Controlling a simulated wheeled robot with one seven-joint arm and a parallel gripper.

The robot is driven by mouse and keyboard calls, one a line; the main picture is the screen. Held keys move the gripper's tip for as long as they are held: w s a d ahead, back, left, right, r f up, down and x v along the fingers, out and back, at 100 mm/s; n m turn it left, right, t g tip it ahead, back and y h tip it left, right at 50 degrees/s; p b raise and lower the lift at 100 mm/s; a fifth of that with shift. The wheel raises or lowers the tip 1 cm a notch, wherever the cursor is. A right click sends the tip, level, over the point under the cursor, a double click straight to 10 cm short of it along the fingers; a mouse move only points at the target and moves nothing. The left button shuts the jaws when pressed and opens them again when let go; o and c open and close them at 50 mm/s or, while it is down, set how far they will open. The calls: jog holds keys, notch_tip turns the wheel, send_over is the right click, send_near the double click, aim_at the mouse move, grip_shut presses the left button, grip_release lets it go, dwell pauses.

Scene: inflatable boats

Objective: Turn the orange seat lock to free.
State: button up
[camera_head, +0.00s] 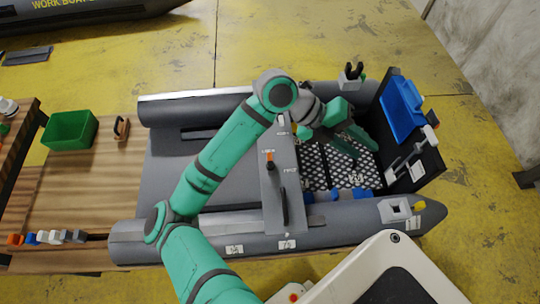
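The orange seat lock (269,157) is a small orange-tipped piece on the grey cross seat (283,212) of the inflatable boat. It stands beside small white lettering on the seat; the print is too small to read surely, so I cannot tell its setting. My gripper (358,143) is to the right of the seat, above the black-and-white patterned floor of the boat, apart from the lock. Its green fingers point right and down; whether they are open or shut is not clear. My arm passes over the left part of the boat and hides part of the seat's far end.
A dark upright lever or handle (284,205) stands on the seat near the lock. The transom (428,160) with a blue box (402,103) is at the right. A wooden bench (75,195) with a green bin (70,130) is at the left.

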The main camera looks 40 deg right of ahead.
jog(key=w+a+f+n+t+y, duration=0.1)
jog(key=w+a+f+t+y, duration=0.4)
jog(key=w, duration=0.4)
jog(key=n+t+y, duration=0.2)
jog(key=t, duration=0.1)
send_near(270, 159)
notch_tip(270, 159, down, 9)
jog(key=shift+s+d+r, duration=0.1)
jog(key=shift+r, duration=0.05)
grip_shut()
